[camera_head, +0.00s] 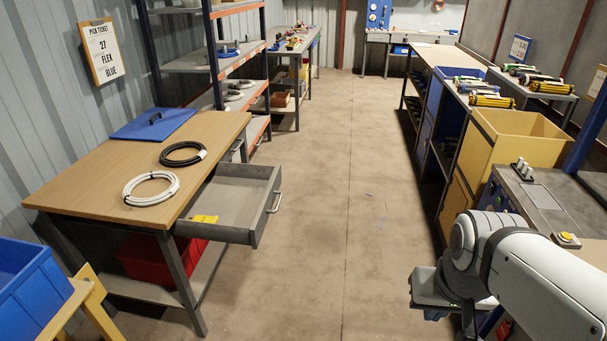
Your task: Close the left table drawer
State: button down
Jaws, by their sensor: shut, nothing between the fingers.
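A wooden-topped table (95,185) stands at the left. A grey drawer (240,170) is pulled well out from under its right side, over the aisle. The drawer's bar handle (274,202) is on its outer front, facing right. A small yellow item (205,219) lies inside at the near end; the rest of the visible drawer floor looks bare. Farther along the same table side, a second handle (237,147) shows close to the table edge. My arm is at the lower right, well apart from the drawer. My gripper cannot be made out.
A red bin (150,262) sits on the shelf below. A blue bin (30,275) stands at the near left. The concrete aisle (325,200) is clear. A yellow bin (515,135) stands right.

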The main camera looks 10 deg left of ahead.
aim_at(242, 196)
jog(key=u, duration=0.25)
jog(key=i, duration=1.05)
jog(key=u, duration=0.35)
jog(key=k, duration=0.9)
jog(key=u, duration=0.15)
jog(key=i, duration=0.9)
jog(key=z, duration=0.05)
